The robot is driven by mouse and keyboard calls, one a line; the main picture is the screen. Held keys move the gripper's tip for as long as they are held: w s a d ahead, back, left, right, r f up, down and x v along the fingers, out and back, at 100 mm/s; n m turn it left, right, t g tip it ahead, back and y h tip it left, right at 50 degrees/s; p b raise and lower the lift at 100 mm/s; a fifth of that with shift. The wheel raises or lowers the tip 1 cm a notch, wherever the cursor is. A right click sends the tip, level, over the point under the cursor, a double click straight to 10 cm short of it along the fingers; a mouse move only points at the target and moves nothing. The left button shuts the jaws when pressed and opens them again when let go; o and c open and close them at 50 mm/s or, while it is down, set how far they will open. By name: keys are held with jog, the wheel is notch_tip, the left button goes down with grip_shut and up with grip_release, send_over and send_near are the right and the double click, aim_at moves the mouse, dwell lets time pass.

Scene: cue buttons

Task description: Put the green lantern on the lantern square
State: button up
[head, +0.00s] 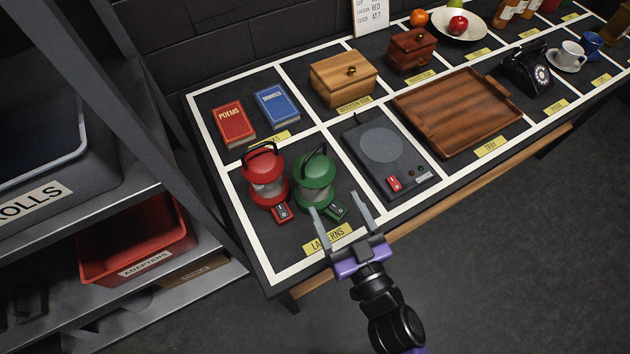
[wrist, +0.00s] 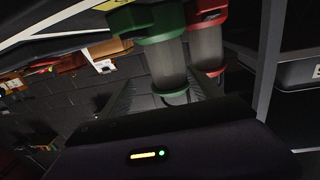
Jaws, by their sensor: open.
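The green lantern (head: 314,178) stands upright on the lantern square (head: 280,262), the white-outlined cell with the yellow "LANTERNS" label (head: 327,238). The red lantern (head: 266,176) stands close on its left in the same square. My gripper (head: 337,212) is open and empty at the square's front right, its fingers reaching toward the green lantern's base, with a gap between them. In the wrist view the green lantern (wrist: 168,66) shows ahead, tilted by the camera's roll, with the red lantern (wrist: 207,45) to its right.
Books (head: 233,124) lie in the square behind. A dark device with a round plate (head: 381,145) fills the square to the right, beside a wooden tray (head: 458,112). A grey shelf with a red bin (head: 137,245) stands at left. The floor at lower right is clear.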

aim_at(319, 192)
jog(key=shift+y, duration=0.4)
jog(key=w+a, duration=0.3)
jog(key=shift+a+r, duration=0.1)
jog(key=shift+a, duration=0.05)
jog(key=x, duration=0.7)
jog(key=shift+w+p, duration=0.2)
jog(key=shift+p, duration=0.2)
grip_shut()
